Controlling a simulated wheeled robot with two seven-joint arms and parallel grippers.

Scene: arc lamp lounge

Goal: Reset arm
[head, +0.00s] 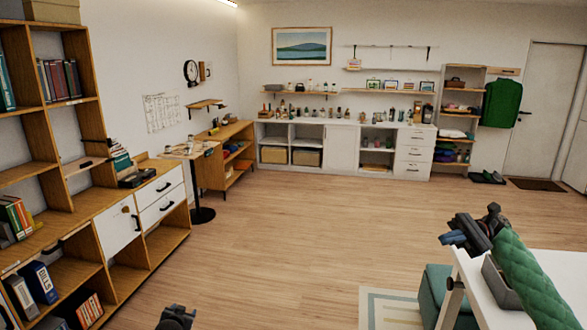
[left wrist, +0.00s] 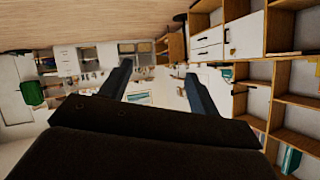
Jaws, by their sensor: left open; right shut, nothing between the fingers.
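My right gripper (head: 456,236) shows at the right of the head view, dark and shut with nothing between its fingers. A dark part of my left gripper (head: 177,318) shows at the bottom edge of the head view, over the floor. In the left wrist view, the two fingers of my left gripper (left wrist: 158,70) stand wide apart and empty. That view is turned upside down, and the room shows beyond the fingers.
A wooden shelf unit (head: 128,222) with books and binders lines the left. The middle wooden floor (head: 300,225) is clear.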

